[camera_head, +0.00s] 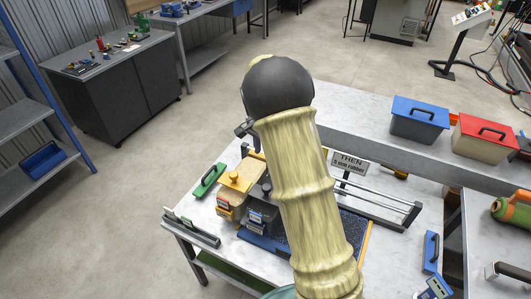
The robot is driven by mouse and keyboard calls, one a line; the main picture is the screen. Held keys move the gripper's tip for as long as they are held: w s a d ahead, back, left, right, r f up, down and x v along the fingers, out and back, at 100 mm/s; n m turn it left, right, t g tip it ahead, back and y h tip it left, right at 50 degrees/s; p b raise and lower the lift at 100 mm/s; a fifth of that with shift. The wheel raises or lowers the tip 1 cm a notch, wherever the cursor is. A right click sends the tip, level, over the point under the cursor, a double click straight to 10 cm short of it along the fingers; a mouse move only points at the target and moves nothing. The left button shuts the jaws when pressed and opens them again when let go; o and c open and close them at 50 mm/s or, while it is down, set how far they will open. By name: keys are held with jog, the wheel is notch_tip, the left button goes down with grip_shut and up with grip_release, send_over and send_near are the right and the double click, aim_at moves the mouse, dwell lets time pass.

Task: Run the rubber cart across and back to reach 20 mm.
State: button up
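My sleeved, pale yellow arm crosses the middle of the head view, and my gripper is hidden behind it. On the light worktable (205,213) stand a cart with a yellow top and knob (240,179) and, just right of it, a dark grey cart (262,209). Each seems to have a small display. I cannot tell which is the rubber cart. A dark blue speckled bed (352,228) lies partly behind my arm. A sign (349,163) reads "THEN 5 mm rubber". Any 20 mm reading is too small to make out.
A metal rail frame (408,216) stands right of my arm. A green-handled tool (208,181) and a grey bar-like tool (192,231) lie at the table's left. A blue-handled tool (431,251) lies right. Blue (419,122) and red (485,140) lidded boxes stand behind.

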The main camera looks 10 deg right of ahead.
jog(key=s+a+r+n+t+b, duration=0.1)
jog(key=s+n, duration=1)
jog(key=s, duration=1.3)
jog(key=shift+r+t+b, duration=0.15)
jog(key=shift+t+b, duration=0.25)
jog(key=shift+t, duration=0.4)
